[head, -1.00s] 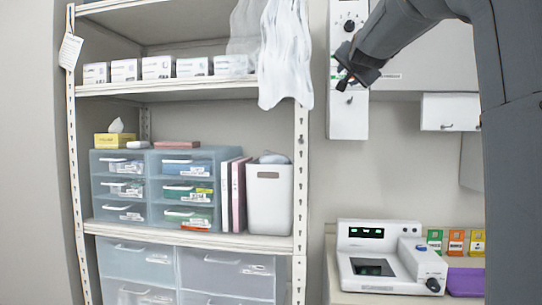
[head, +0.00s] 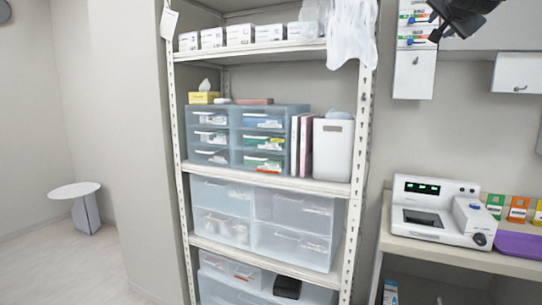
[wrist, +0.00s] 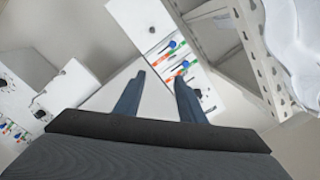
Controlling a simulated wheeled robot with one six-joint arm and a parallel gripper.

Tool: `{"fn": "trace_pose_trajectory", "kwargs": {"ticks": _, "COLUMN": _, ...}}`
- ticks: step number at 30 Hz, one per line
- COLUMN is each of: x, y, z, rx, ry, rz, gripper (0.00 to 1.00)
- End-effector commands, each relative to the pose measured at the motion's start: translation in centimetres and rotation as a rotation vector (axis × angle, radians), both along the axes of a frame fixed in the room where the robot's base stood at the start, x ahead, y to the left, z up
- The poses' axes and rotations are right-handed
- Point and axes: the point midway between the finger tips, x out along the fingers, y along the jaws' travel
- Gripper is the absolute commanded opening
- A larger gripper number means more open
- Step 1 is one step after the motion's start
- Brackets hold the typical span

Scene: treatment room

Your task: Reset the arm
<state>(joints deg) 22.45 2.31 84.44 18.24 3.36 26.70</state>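My gripper (wrist: 158,95) shows in the wrist view with its two dark fingers apart and nothing between them. In the head view my gripper (head: 440,30) is partly seen at the top right, in front of the wall panel. A white wall panel (head: 413,72) with coloured knobs hangs behind it. In the wrist view the panel (wrist: 150,20) lies beyond the fingertips, apart from them as far as I can tell. Most of my arm is outside the head view.
A white shelf rack (head: 359,150) holds boxes, drawer units and a white bin (head: 332,150). A white device (head: 440,212) stands on a counter (head: 400,240) at the right, near a purple item (head: 520,245). A small round table (head: 75,190) stands at the left. Floor (head: 80,260) is open there.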

Motion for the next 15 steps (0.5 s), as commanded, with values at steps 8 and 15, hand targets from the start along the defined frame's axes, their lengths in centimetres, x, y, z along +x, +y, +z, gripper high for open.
{"fn": "trace_pose_trajectory", "kwargs": {"ticks": 8, "x": 0.5, "y": 0.7, "z": -3.6, "rx": -0.005, "ry": 0.073, "rz": 0.016, "gripper": 0.36}}
{"fn": "trace_pose_trajectory", "kwargs": {"ticks": 15, "x": 1.1, "y": 2.7, "z": -8.9, "rx": -0.018, "ry": 0.179, "rz": 0.054, "gripper": 0.36}}
